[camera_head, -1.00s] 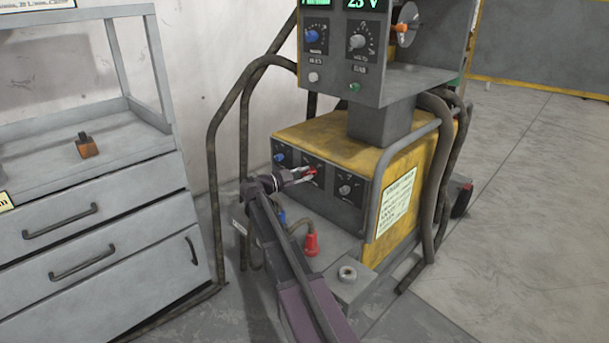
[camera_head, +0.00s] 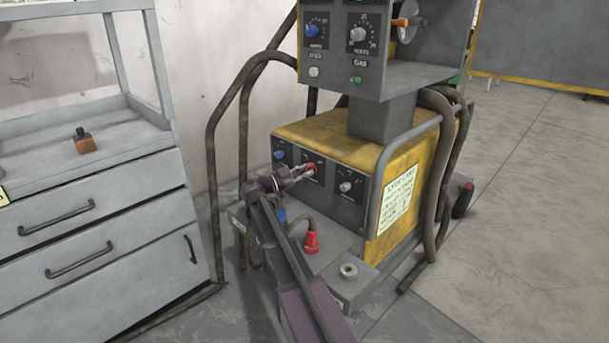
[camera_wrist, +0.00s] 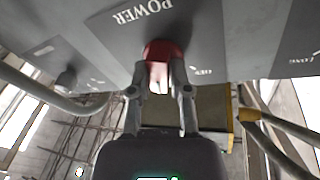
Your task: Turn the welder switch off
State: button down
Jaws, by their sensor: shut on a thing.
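The welder is a yellow and grey machine (camera_head: 395,195) with a dark front panel. Its red power switch (camera_head: 311,167) sits between a blue knob and a grey knob. My gripper (camera_head: 304,172) is at the switch, with its fingers closed on it. In the wrist view, the red switch (camera_wrist: 157,50) is between the two fingertips of my gripper (camera_wrist: 160,75), below the upside-down POWER label (camera_wrist: 143,12). An OFF label (camera_wrist: 200,72) shows just right of the switch. The fingers hide part of the switch, and its exact setting is unclear.
A grey control box (camera_head: 385,75) with knobs overhangs the welder. A red connector (camera_head: 311,242) stands on the ledge below the panel. Dark hoses (camera_head: 435,190) hang at the right. A grey drawer cabinet (camera_head: 150,185) stands at the left. Open floor lies to the right.

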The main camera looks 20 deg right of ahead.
jog(key=shift+s+d+f+n+t+h+b, duration=0.1)
jog(key=shift+n+t+h+b, duration=0.2)
jog(key=shift+n, duration=0.85)
jog(key=shift+n+t+h+b, duration=0.1)
jog(key=shift+n+h+b, duration=0.2)
jog(key=shift+n, duration=0.85)
jog(key=c, duration=0.6)
grip_release()
jog(key=shift+m, duration=0.5)
